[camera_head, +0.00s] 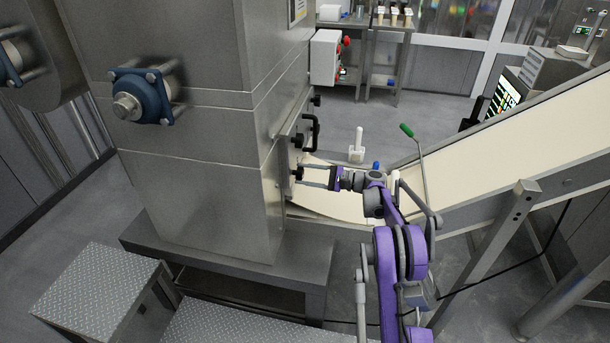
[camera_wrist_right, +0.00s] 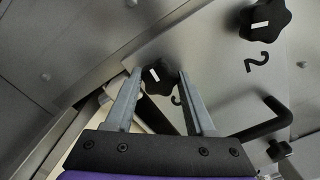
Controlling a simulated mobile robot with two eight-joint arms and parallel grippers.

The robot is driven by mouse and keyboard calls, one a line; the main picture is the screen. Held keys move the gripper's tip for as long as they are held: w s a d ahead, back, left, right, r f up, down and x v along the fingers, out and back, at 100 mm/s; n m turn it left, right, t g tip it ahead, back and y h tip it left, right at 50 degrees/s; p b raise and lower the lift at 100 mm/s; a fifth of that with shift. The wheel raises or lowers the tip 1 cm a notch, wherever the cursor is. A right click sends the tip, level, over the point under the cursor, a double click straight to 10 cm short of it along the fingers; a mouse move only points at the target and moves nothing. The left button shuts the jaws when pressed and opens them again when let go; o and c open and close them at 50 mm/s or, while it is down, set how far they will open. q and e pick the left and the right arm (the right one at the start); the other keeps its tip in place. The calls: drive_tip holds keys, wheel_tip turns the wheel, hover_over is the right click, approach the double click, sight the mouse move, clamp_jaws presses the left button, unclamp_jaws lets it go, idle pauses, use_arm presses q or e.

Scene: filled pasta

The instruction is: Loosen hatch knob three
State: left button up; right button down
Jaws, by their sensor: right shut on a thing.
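Hatch knob three (camera_wrist_right: 160,77) is a black lobed knob with a white mark. It sits between the fingertips of my right gripper (camera_wrist_right: 161,78) in the right wrist view, and a partly hidden "3" is marked on the metal beside it. In the head view, my right gripper (camera_head: 302,178) reaches left to the lower knob on the hatch (camera_head: 284,160) and is shut on it. A second knob (camera_wrist_right: 266,20), with a "2" below it, is at the upper right in the wrist view. My left gripper is not in view.
A black hatch handle (camera_head: 313,131) stands out above my right gripper. The pale conveyor belt (camera_head: 480,140) rises to the right. A grey step (camera_head: 95,290) stands at the lower left. A red-buttoned control box (camera_head: 325,57) is on the machine's side.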

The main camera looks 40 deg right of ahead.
drive_tip(key=n, duration=0.4)
drive_tip(key=shift+n, duration=0.3)
drive_tip(key=n, duration=0.3)
drive_tip(key=shift+n, duration=0.4)
drive_tip(key=n, duration=0.4)
drive_tip(key=shift+n+p, duration=0.3)
drive_tip(key=shift+n, duration=1.7)
drive_tip(key=shift+c, duration=1.3)
unclamp_jaws()
drive_tip(key=shift+d, duration=0.1)
